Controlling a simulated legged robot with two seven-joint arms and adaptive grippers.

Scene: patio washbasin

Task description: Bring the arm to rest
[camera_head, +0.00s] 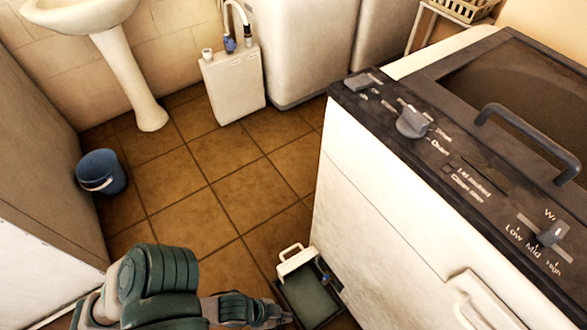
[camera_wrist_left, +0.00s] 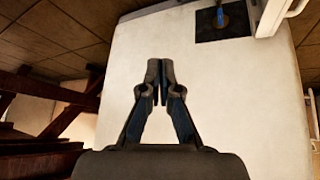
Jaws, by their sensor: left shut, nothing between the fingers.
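My left gripper (camera_head: 278,312) is at the bottom of the head view, on the green and grey left arm that comes in from the lower left. It is low, just left of a dark shallow tray on the floor. In the left wrist view the two fingers (camera_wrist_left: 160,75) meet at their tips, shut and empty. A pale machine panel lies beyond them, with no clear contact. My right gripper is not in view.
A white machine (camera_head: 375,210) with a dark control top stands at right. By its foot are the tray (camera_head: 308,300) and a white handled flap (camera_head: 296,259). A blue bucket (camera_head: 101,172), a basin pedestal (camera_head: 130,80) and a white canister (camera_head: 233,85) stand farther back. Tiled floor between is clear.

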